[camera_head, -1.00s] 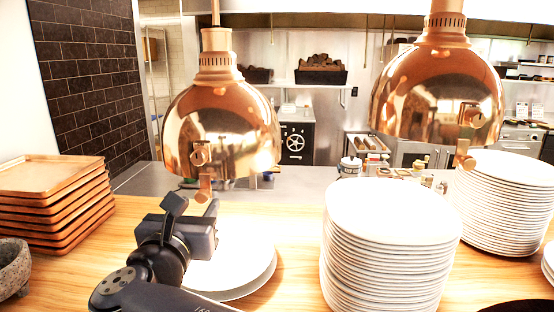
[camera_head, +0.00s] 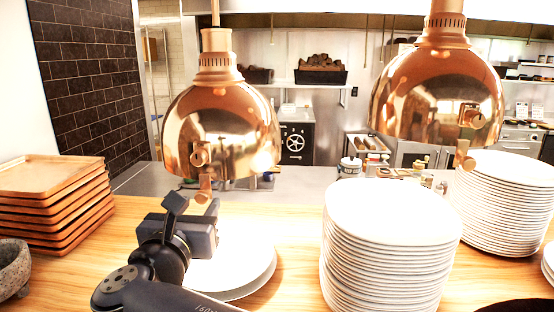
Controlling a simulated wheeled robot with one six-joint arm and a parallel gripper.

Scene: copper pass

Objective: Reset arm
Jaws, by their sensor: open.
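My gripper (camera_head: 196,228) is at the lower left of the head view, at the end of my dark arm. It is above or in front of a white plate (camera_head: 250,278) on the wooden counter, and it covers the plate's left part. The gripper is open, and I see nothing held in it. The fingertips are small in the picture and partly hidden by the gripper's own body. The left copper lamp (camera_head: 225,130) hangs just above and behind the gripper. I cannot tell how far apart they are.
A tall plate stack (camera_head: 391,260) stands right of the gripper, with another stack (camera_head: 505,205) behind it. Wooden trays (camera_head: 55,205) are piled at the left, near a stone bowl (camera_head: 12,268). The right copper lamp (camera_head: 437,95) hangs low. Bare wooden counter (camera_head: 300,225) shows between plate and stack.

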